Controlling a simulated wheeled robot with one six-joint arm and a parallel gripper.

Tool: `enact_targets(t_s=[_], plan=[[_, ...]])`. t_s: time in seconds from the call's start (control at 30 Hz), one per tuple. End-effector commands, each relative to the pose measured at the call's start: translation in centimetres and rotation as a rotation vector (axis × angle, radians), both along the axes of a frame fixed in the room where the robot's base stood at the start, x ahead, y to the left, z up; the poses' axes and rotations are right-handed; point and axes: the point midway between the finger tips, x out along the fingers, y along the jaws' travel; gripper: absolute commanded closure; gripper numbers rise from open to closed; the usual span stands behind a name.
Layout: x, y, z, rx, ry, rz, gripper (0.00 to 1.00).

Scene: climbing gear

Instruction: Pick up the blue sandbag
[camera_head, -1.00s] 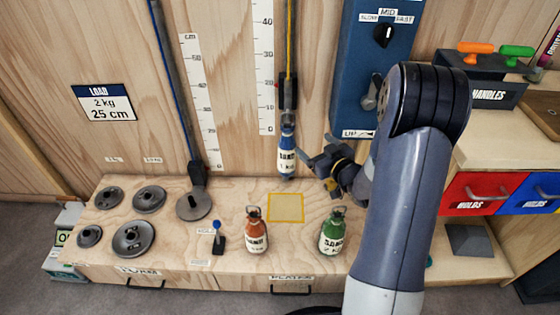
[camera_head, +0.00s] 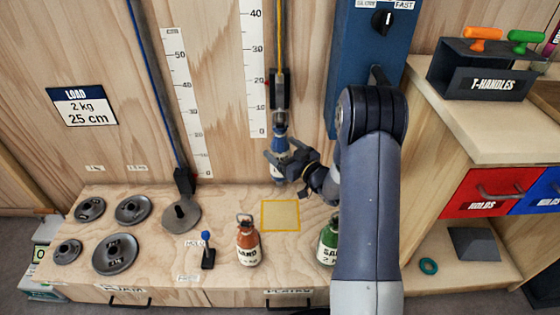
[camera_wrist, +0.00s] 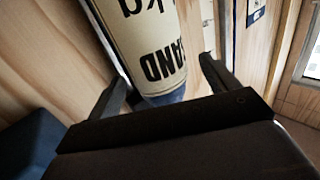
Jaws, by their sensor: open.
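The blue sandbag (camera_head: 279,170) with a pale label hangs upright from the yellow cord in front of the wooden wall, above the bench. My gripper (camera_head: 276,168) is at its right side with the jaws open, and the fingers reach toward it at label height. In the wrist view the sandbag's cream label with dark lettering (camera_wrist: 155,45) fills the space between and beyond my two open fingers (camera_wrist: 165,90). I cannot tell whether a finger touches it.
An orange sandbag (camera_head: 248,246) and a partly hidden green sandbag (camera_head: 327,243) stand on the bench near a yellow square (camera_head: 281,215). Several weight plates (camera_head: 115,254) lie left. A blue control box (camera_head: 365,50) is on the wall above my arm.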

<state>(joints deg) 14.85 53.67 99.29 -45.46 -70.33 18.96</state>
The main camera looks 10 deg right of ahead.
Motion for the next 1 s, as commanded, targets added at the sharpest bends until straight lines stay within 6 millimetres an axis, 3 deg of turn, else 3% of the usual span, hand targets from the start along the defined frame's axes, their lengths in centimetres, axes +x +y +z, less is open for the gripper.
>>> enact_targets(t_s=[0.2, 0.5, 1.0], plan=[[2.8, 1.4, -0.2, -0.001, -0.002, 0.002, 0.18], [3.3, 1.6, -0.1, -0.001, 0.0, 0.0, 0.18], [3.2, 1.6, -0.1, -0.001, 0.0, 0.0, 0.59]])
